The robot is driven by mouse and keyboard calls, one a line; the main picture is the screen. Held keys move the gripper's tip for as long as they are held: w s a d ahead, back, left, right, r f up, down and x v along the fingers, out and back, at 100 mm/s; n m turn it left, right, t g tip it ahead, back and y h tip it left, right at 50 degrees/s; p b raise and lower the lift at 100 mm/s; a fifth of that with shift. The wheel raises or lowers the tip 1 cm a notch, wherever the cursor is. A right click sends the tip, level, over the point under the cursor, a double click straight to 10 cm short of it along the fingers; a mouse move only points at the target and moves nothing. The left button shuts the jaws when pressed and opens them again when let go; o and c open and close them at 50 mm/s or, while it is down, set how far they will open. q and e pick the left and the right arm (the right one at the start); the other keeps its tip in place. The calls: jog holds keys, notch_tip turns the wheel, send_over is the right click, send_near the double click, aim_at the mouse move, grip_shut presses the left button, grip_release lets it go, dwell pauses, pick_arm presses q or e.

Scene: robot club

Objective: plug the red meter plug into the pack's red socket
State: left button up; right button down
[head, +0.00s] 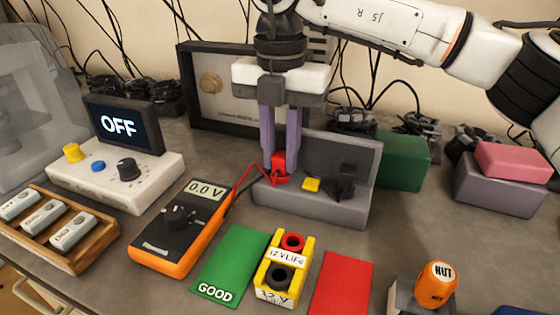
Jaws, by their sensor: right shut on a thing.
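My right gripper (281,158) points down with its purple fingers shut on the red meter plug (279,163). The plug is at the left end of a grey holder (310,204), low over it; I cannot tell whether it is still seated there. A red wire runs from the plug to the orange multimeter (181,228), which reads 0.0 V. The yellow battery pack (300,260) stands in front, with a red socket (292,242) at the back and a black socket (279,277) nearer. My left gripper is not in view.
A black plug (346,184) and a yellow piece (311,184) are on the holder. A green GOOD card (231,264) and a red card (342,284) flank the pack. A supply reading OFF (118,127) stands left. An orange HUT item (437,286) stands at front right.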

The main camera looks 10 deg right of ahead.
aim_at(281, 154)
jog(key=shift+r+p, duration=0.55)
jog(key=shift+r, duration=0.3)
jog(key=shift+r, duration=0.2)
jog(key=shift+r+p, duration=0.55)
jog(key=shift+p, duration=0.05)
jog(key=shift+r+p, duration=0.65)
jog(key=shift+r, duration=0.55)
